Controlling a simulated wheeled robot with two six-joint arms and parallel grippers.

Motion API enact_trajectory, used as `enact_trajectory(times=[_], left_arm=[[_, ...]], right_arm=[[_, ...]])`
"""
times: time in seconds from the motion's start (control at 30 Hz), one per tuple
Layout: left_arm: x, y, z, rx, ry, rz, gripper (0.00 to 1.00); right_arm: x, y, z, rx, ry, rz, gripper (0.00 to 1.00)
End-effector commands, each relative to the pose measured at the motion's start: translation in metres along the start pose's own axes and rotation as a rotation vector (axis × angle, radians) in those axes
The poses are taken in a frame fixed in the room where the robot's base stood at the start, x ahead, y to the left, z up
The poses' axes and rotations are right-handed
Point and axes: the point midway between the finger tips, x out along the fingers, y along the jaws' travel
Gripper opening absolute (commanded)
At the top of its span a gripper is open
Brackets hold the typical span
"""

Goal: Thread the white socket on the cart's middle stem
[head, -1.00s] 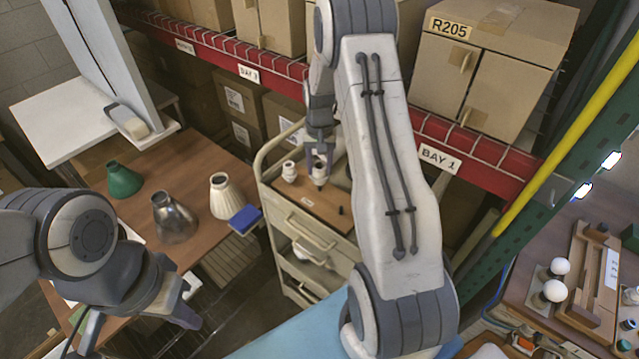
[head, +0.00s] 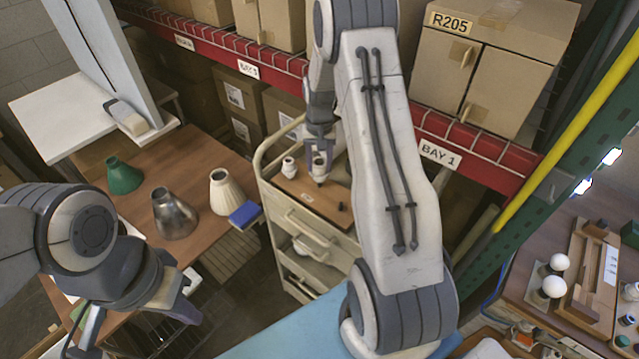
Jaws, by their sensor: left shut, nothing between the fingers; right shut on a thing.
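The cart (head: 262,168) stands in the middle of the head view, with a brown top board (head: 312,203). My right gripper (head: 319,152) is shut on a white socket (head: 319,168), upright above the board. A dark tip shows just below this socket; I cannot tell whether the socket is around the middle stem or above it. Another white socket (head: 289,168) stands to its left on the board. A short black stem (head: 342,207) shows to the right, nearer the front. My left gripper (head: 187,312) is shut and empty at the lower left, away from the cart.
A table at left holds a green shade (head: 123,177), a metal shade (head: 173,214), a cream shade (head: 226,192) and a blue box (head: 244,215). Red shelving (head: 480,172) with boxes stands behind the cart. A bench at right holds white bulbs (head: 555,287).

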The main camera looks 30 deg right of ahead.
Motion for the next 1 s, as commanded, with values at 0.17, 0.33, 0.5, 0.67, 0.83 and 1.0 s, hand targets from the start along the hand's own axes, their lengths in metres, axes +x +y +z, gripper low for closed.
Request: enact_trajectory(times=[0.17,0.33,0.5,0.67,0.83,1.0], left_arm=[[0.003,0.0,0.0,0.0,0.0,0.0,0.0],[0.005,0.0,0.0,0.0,0.0,0.0,0.0],[0.007,-0.001,0.0,0.0,0.0,0.0,0.0],[0.009,-0.001,0.001,0.0,0.0,0.0,0.0],[0.01,-0.001,0.001,0.0,0.0,0.0,0.0],[0.01,-0.001,0.001,0.0,0.0,0.0,0.0]], right_arm=[[0.004,0.0,0.0,0.0,0.0,0.0,0.0],[0.007,0.0,0.0,0.0,0.0,0.0,0.0],[0.01,0.0,0.0,0.0,0.0,0.0,0.0],[0.013,0.0,0.0,0.0,0.0,0.0,0.0],[0.015,0.0,0.0,0.0,0.0,0.0,0.0],[0.015,0.0,0.0,0.0,0.0,0.0,0.0]])
